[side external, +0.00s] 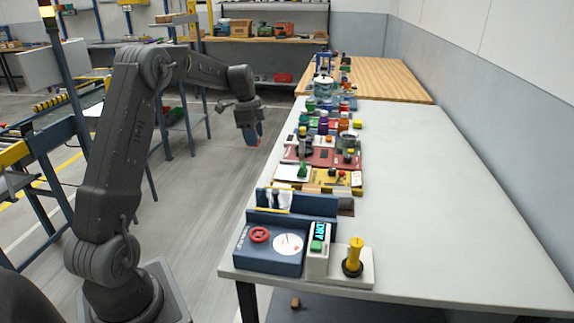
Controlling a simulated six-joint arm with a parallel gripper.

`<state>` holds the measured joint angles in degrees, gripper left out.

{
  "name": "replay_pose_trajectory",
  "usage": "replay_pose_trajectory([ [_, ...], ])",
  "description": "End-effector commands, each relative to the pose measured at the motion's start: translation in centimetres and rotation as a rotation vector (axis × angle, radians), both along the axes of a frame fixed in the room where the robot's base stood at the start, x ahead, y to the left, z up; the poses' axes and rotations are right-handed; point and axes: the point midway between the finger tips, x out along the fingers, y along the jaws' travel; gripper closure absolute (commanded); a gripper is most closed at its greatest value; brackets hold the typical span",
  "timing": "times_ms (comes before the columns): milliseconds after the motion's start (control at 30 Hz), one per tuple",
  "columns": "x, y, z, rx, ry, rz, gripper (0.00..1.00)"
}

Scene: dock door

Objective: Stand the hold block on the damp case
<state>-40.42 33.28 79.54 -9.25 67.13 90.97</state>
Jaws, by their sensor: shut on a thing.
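My gripper (250,125) hangs in the air left of the table's long edge, pointing down. It is shut on a small blue block (251,135) with a reddish lower end. The block is small and partly covered by the jaws, and no marking that names it as the hold block can be read. No case can be told for certain as the damp case. A pale upright case (317,262) at the table's near end has a dark screen with bright letters, which seem to read DRY, and a green part below. My gripper is well behind and above that case, apart from it.
A blue box with a red wheel and white dial (288,244) stands left of the pale case, and a yellow post on a dark base (354,257) stands right. Crowded panels and coloured parts (325,177) line the table's left side. Its right side (440,210) is clear.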

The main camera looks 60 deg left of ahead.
Motion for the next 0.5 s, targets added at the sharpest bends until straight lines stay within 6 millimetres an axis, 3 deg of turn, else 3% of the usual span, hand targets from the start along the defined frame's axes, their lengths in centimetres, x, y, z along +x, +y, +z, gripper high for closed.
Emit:
replay_pose_trajectory([
  [33,0.4,-1.9,0.4,0.001,-0.001,0.005,0.79],
  [200,0.9,-6.5,1.0,0.000,-0.002,0.050,0.79],
  [367,1.5,-9.0,0.6,-0.001,0.000,0.070,0.79],
  [500,3.2,-11.0,-1.1,-0.003,0.002,0.068,0.79],
])
